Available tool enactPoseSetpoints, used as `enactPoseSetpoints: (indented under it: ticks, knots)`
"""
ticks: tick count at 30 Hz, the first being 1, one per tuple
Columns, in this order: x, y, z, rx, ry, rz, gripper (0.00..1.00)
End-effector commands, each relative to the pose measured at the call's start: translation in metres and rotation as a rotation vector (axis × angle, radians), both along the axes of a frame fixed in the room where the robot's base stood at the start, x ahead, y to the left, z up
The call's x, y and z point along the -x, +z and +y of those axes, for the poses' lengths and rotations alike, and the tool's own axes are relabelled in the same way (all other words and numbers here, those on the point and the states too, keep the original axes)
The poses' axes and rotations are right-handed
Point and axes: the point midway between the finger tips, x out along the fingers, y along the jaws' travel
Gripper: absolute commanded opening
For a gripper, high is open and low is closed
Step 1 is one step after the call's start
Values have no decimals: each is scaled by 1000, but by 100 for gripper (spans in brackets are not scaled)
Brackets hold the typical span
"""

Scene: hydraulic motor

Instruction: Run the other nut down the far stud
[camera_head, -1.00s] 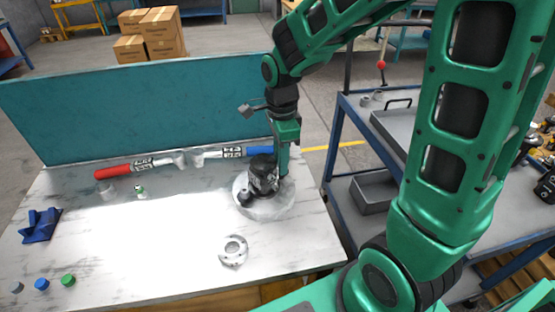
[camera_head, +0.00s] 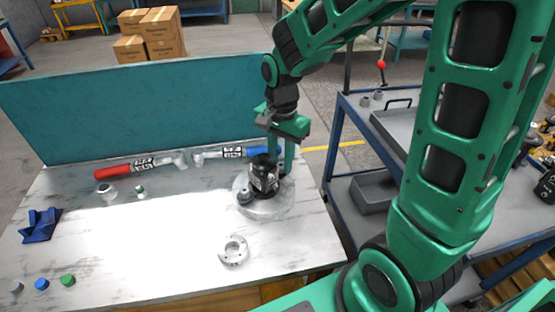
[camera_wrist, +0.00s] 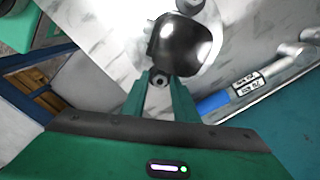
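The hydraulic motor (camera_head: 263,178) is a dark, rounded body standing on a pale round base (camera_head: 280,210) at the right of the bench. Its dark, shiny housing (camera_wrist: 182,45) fills the upper middle of the wrist view. My green gripper (camera_head: 286,160) points down at the motor's far side. In the wrist view, my two fingertips (camera_wrist: 159,80) sit on either side of a small grey nut (camera_wrist: 158,78) close beside the housing and appear closed on it. The stud and its threads are hidden.
A red-handled tool (camera_head: 125,170) and a blue-handled tool (camera_head: 255,151) lie before the teal panel (camera_head: 140,110). A grey notched ring (camera_head: 233,250) lies in front of the motor. A blue bracket (camera_head: 40,226) and several small caps are at left. The bench middle is clear.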

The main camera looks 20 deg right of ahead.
Motion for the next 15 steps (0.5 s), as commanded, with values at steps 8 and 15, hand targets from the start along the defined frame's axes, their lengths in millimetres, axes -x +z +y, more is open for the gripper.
enactPoseSetpoints:
  ticks: [8, 15]
  knots:
    - [0, 0, 0, 0, 223, 0, 27]
    - [0, 0, 0, 0, 232, 0, 27]
